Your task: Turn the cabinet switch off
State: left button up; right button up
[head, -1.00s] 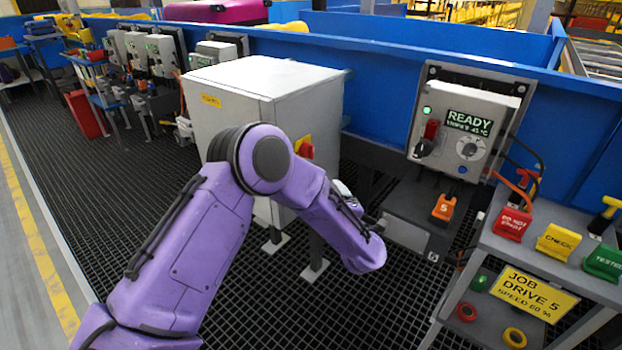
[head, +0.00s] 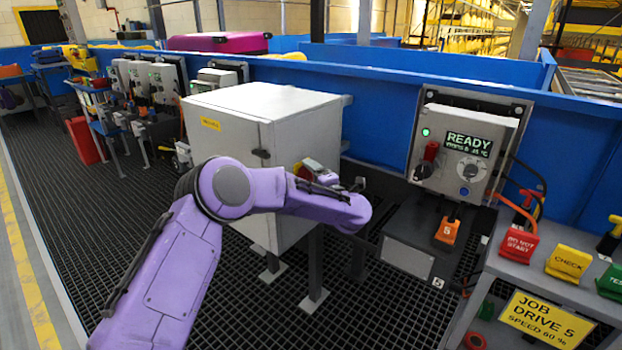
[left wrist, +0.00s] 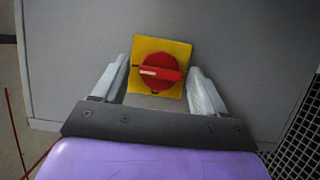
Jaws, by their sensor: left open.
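The grey cabinet (head: 230,115) stands on legs at the centre of the head view. Its switch (left wrist: 159,72) is a red rotary knob on a yellow square plate. In the left wrist view the knob's bar lies nearly level, its white mark pointing left. In the head view the switch (head: 303,171) is mostly hidden behind my left arm and gripper. My left gripper (left wrist: 161,75) is open. Its two fingers stand on either side of the yellow plate in the left wrist view, with nothing held; I cannot tell the remaining depth. My right gripper is not in view.
A control box (head: 466,150) reading READY hangs on the blue wall to the right. A grey side table (head: 497,262) there carries red, yellow and green tags. A yellow job sign (head: 545,322) sits below. Dark grating covers the floor.

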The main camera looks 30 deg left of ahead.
pick_arm(q)
jog(key=c, duration=1.1)
jog(key=shift+o, duration=0.3)
jog(key=shift+f+n+b, duration=0.25)
jog(key=shift+n+b, duration=0.15)
jog(key=shift+b, duration=0.4)
jog(key=shift+w+d+f+n+g+y+b, duration=0.15)
jog(key=shift+n+g+y+b, duration=0.9)
jog(key=shift+n+b, duration=2.35)
jog(key=shift+w+a+f+n+g+y+b, duration=0.1)
jog(key=shift+n+g+y+b, duration=0.95)
jog(key=shift+n+b, duration=2.35)
jog(key=shift+w+d+f+n+g+y+b, duration=0.15)
jog(key=shift+n+g+y+b, duration=0.9)
jog(key=shift+n+b, duration=2.3)
jog(key=shift+a+r+n+p, duration=0.15)
jog(key=shift+n+p, duration=0.35)
jog(key=shift+n, duration=0.35)
jog(key=o, duration=1)
jog(key=shift+o, duration=0.2)
